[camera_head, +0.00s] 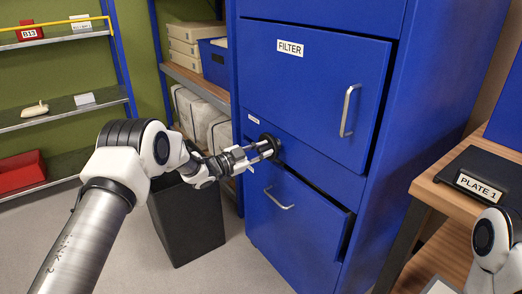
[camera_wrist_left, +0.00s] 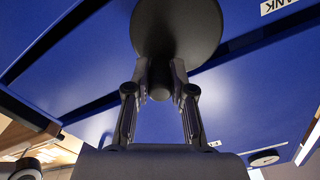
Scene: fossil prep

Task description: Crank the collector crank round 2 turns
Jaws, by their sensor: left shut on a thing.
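The collector crank (camera_head: 276,143) is a dark round disc on the front of the blue cabinet, between the FILTER door and the lower drawer. My left gripper (camera_head: 266,150) reaches it from the left, with its fingers pointing at the disc. In the left wrist view the disc (camera_wrist_left: 178,28) fills the top middle, and a short dark handle (camera_wrist_left: 160,90) stands out from it. The left gripper's fingers (camera_wrist_left: 160,76) are closed around this handle. The fingertips partly hide the handle. My right gripper is out of view; only part of that arm shows at the lower right.
The blue cabinet (camera_head: 400,150) has a FILTER door (camera_head: 310,85) above and a slightly open lower front (camera_head: 300,215) with a handle. A black bin (camera_head: 188,225) stands left of it, below my arm. A wooden bench (camera_head: 445,190) with a PLATE 1 tray (camera_head: 490,170) is at right.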

